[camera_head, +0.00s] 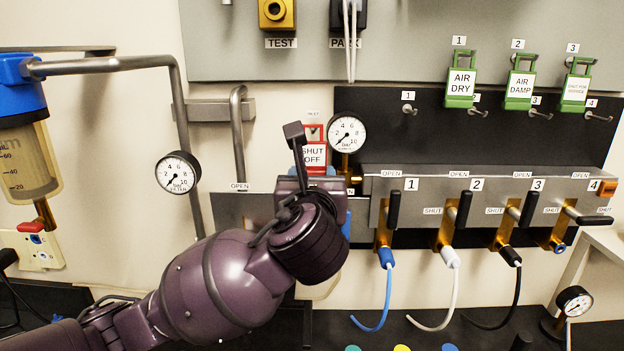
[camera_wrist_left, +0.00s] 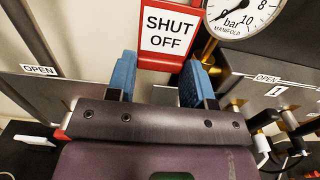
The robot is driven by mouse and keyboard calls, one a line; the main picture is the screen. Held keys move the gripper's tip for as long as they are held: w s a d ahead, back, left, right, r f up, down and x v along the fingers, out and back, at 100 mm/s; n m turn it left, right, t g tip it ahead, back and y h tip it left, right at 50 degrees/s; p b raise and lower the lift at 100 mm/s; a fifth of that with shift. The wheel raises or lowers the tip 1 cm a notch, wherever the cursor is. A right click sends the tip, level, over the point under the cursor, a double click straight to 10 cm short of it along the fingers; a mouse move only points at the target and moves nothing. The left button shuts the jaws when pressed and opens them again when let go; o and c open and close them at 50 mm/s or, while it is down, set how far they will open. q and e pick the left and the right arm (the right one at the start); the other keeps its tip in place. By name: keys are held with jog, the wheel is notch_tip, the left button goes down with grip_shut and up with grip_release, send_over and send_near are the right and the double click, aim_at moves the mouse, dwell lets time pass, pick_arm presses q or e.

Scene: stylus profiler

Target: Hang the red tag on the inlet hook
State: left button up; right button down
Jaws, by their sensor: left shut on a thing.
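The red tag (camera_wrist_left: 168,30) reads SHUT OFF on a white face. In the head view the red tag (camera_head: 314,150) stands upright against the wall, left of the manifold gauge. My left gripper (camera_wrist_left: 160,78) has its blue fingers on both sides of the tag's lower end and is shut on it. In the head view my left gripper (camera_head: 318,178) is largely hidden behind my own wrist. A small label, seemingly the inlet one, (camera_head: 312,113) is just above the tag. The inlet hook is not clearly visible, and I cannot tell whether the tag is on it. My right gripper is not in view.
The manifold gauge (camera_head: 347,133) is close to the tag's right. A grey pipe (camera_head: 238,135) runs on its left. The valve manifold (camera_head: 440,182) with black handles lies to the right.

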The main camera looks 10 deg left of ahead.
aim_at(312, 170)
pick_arm(q)
jog(key=shift+w, duration=0.15)
jog(key=shift+w+a, duration=0.2)
jog(key=shift+w, duration=0.65)
jog(key=shift+w+a, duration=0.15)
jog(key=shift+w, duration=0.7)
jog(key=shift+w, duration=0.15)
jog(key=shift+f, duration=0.45)
dwell(0.3)
jog(key=o, duration=1.3)
jog(key=shift+a, duration=0.1)
jog(key=shift+c, duration=0.2)
jog(key=shift+c, duration=0.3)
